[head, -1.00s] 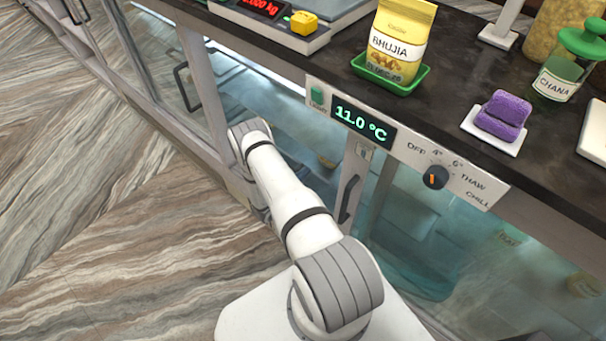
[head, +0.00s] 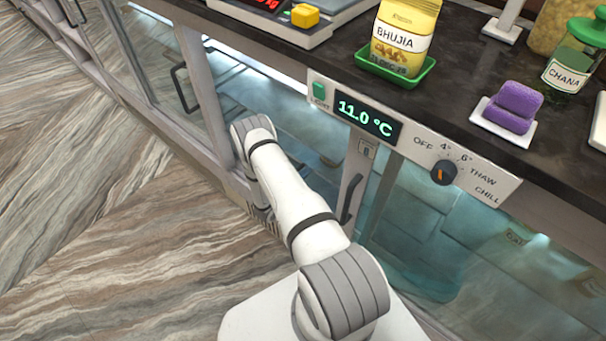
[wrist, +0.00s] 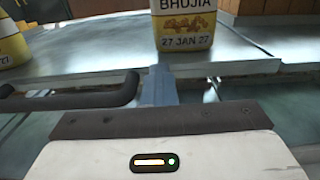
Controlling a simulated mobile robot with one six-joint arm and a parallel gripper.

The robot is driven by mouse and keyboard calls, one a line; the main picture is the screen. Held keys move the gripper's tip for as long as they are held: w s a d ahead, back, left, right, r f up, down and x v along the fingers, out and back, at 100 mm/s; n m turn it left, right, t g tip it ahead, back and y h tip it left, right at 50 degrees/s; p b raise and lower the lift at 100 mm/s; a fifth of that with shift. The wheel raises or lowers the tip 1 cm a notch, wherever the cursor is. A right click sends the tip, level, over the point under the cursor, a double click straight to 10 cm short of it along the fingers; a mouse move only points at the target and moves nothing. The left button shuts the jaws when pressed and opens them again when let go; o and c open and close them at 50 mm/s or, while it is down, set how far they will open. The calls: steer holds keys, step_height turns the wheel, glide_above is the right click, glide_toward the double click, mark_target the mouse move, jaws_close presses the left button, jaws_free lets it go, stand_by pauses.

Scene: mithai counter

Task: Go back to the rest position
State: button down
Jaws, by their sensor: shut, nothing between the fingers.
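My gripper (wrist: 158,88) shows in the wrist view as a narrow grey tip beyond the dark plate and white housing. It is shut with nothing in it. In the wrist view a dark bar handle (wrist: 70,101) lies just left of the gripper tip. A yellow and white Bhujia packet (wrist: 184,28), dated 27 JAN 27, stands upright beyond the tip, apart from it.
The glass-fronted counter (head: 440,225) stands close along my arm. Its control panel (head: 408,135) reads 11.0 °C. On top are a Bhujia packet (head: 403,40) in a green tray, a purple sponge (head: 512,107), and a Chana jar (head: 568,72). The floor (head: 90,220) at left is clear.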

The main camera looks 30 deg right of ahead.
steer(key=b+v, duration=0.1)
steer(key=v, duration=0.6)
steer(key=shift+a+b, duration=0.3)
steer(key=shift+a, duration=0.1)
